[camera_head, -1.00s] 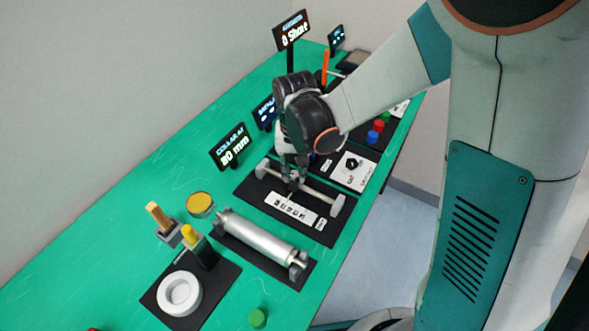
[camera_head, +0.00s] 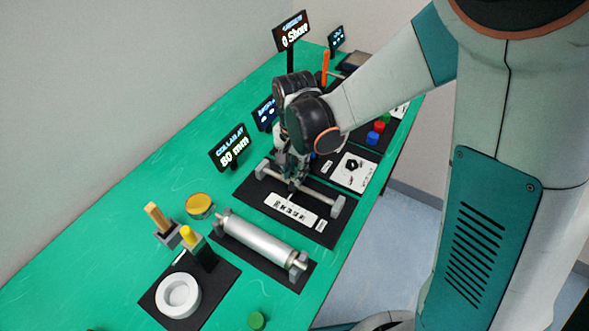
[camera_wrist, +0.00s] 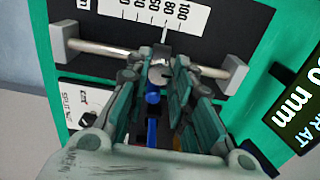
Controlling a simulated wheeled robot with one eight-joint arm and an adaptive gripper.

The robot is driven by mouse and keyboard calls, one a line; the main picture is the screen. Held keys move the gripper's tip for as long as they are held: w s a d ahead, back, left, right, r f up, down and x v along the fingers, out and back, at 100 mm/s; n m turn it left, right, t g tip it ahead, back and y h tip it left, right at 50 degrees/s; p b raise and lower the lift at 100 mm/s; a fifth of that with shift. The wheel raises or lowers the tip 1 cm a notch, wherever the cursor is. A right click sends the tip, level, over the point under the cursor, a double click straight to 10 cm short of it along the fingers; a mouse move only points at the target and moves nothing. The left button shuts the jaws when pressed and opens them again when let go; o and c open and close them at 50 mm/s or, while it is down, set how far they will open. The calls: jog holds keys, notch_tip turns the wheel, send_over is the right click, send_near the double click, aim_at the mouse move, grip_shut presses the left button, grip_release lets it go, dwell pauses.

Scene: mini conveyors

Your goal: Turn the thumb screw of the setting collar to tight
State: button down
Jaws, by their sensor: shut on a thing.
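The setting collar (camera_wrist: 161,76) sits on a horizontal grey rod (camera_wrist: 105,48) held between two end blocks. A thin pointer from it reaches the white printed scale (camera_wrist: 150,10) near the 80 mark. My gripper (camera_head: 291,186) comes down over the collar from above. In the wrist view its fingers (camera_wrist: 160,70) are on either side of the collar's grey top, closed on the thumb screw there. The screw itself is mostly hidden between the fingers. The collar display (camera_head: 231,150) reads 80 mm.
A metal roller (camera_head: 258,240) on a black plate lies nearer than the rod. A white ring (camera_head: 178,295) and yellow-topped posts stand at the near left. A white panel with a black knob (camera_head: 352,165) is right of the gripper. Green bench is bare at far left.

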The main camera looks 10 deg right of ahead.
dwell(0.3)
jog(key=c, duration=1.4)
grip_release()
notch_tip(320, 180, up, 7)
jog(key=shift+r, duration=0.25)
